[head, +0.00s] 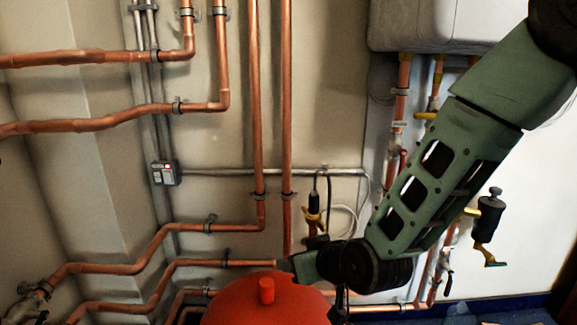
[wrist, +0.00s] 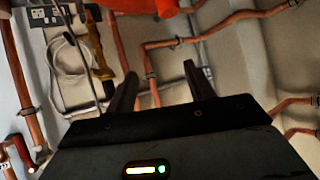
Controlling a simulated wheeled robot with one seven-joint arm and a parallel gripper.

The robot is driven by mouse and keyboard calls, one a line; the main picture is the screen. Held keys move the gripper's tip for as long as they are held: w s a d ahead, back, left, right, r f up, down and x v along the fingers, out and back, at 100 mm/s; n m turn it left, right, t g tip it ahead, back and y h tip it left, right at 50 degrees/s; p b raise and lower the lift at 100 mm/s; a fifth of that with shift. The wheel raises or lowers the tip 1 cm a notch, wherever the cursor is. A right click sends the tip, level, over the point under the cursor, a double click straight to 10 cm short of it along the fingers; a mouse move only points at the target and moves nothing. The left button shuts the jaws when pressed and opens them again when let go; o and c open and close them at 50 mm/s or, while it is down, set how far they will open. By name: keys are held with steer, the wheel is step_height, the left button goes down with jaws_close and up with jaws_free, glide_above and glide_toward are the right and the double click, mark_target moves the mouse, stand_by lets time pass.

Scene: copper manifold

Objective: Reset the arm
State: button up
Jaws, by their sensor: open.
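My arm (head: 425,185), green with cut-out slots, comes down from the upper right of the head view to a dark wrist joint (head: 365,268). The fingertips cannot be made out in the head view. In the wrist view my gripper (wrist: 161,82) shows two dark fingers spread apart, with nothing held between them. Copper pipes and the wall lie beyond the fingers.
A red rounded body (head: 262,304) with a knob stands low in front, close to my wrist. Copper pipes (head: 257,100) run along the wall. A white unit (head: 435,25) hangs upper right. A yellow-handled valve (head: 488,225) sits right of the arm.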

steer(key=s+d+r+n+g+h, duration=0.1)
steer(key=s+d+r+g+h, duration=0.2)
steer(key=s, duration=0.6)
steer(key=s+d+r+g+h, duration=0.1)
steer(key=s+d+g, duration=0.3)
steer(key=s, duration=0.5)
steer(key=s+d+r+n+g+h, duration=0.1)
steer(key=s+d+r+g+h, duration=0.1)
steer(key=s+d, duration=0.5)
step_height(320, 180, up, 22)
steer(key=s+a+p, duration=0.1)
steer(key=a+p, duration=0.1)
steer(key=p, duration=2.1)
steer(key=shift+s+a, duration=0.3)
